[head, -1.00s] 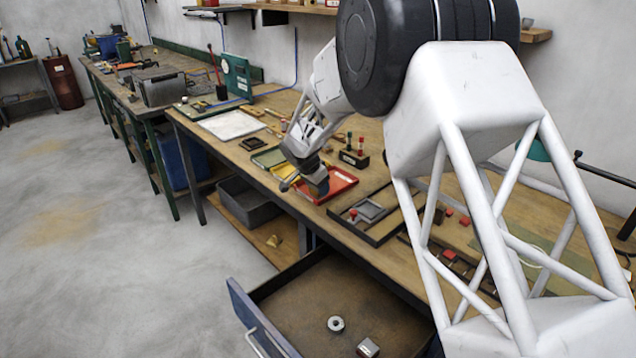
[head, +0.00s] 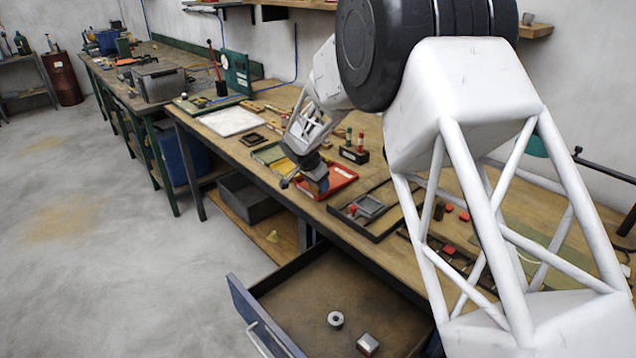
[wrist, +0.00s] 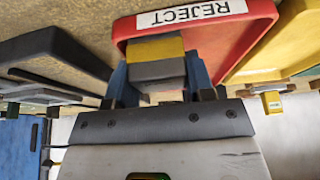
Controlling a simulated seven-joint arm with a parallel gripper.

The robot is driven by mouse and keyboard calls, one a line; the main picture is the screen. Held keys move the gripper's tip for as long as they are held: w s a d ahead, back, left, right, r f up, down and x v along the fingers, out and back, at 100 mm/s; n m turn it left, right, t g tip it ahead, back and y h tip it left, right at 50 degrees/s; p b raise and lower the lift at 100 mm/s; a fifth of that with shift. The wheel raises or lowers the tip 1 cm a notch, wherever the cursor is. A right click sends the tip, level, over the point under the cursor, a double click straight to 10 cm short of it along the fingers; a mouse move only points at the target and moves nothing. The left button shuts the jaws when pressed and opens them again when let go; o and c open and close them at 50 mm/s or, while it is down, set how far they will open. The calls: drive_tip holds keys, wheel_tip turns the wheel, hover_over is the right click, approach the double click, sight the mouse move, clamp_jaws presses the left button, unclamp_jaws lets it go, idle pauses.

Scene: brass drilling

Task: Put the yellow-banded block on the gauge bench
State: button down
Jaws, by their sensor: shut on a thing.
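My gripper (head: 318,184) is over the red tray (head: 342,178) labelled REJECT on the near workbench. In the wrist view my gripper (wrist: 158,75) is shut on the yellow-banded block (wrist: 156,48), a dark grey block with a yellow band, held between blue fingers. The red tray (wrist: 262,28) lies behind and beside the block there. Whether the block touches the tray cannot be told. In the head view the block is mostly hidden by the gripper. I cannot tell for certain which surface is the gauge bench.
A yellow tray (wrist: 297,35) adjoins the red one. A dark framed tray (head: 385,228) lies on the other side. A small rack with red and green tops (head: 354,155) stands behind. A white plate (head: 230,121) and a green device (head: 236,74) are farther back. An open drawer (head: 300,290) juts out.

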drive_tip(key=shift+f, duration=0.6)
drive_tip(key=shift+s+f, duration=0.15)
drive_tip(key=shift+f, duration=0.3)
drive_tip(key=shift+s+d+f, duration=0.1)
drive_tip(key=shift+f, duration=0.2)
drive_tip(key=shift+c, duration=2.1)
unclamp_jaws()
drive_tip(key=shift+f, duration=0.1)
drive_tip(key=shift+d, duration=0.1)
drive_tip(key=shift+r, duration=0.6)
drive_tip(key=shift+c, duration=0.5)
drive_tip(key=shift+o, duration=0.6)
drive_tip(key=v, duration=0.3)
drive_tip(key=w+v, duration=0.1)
drive_tip(key=v, duration=0.5)
drive_tip(key=shift+w+r, duration=0.1)
drive_tip(key=shift+r, duration=0.2)
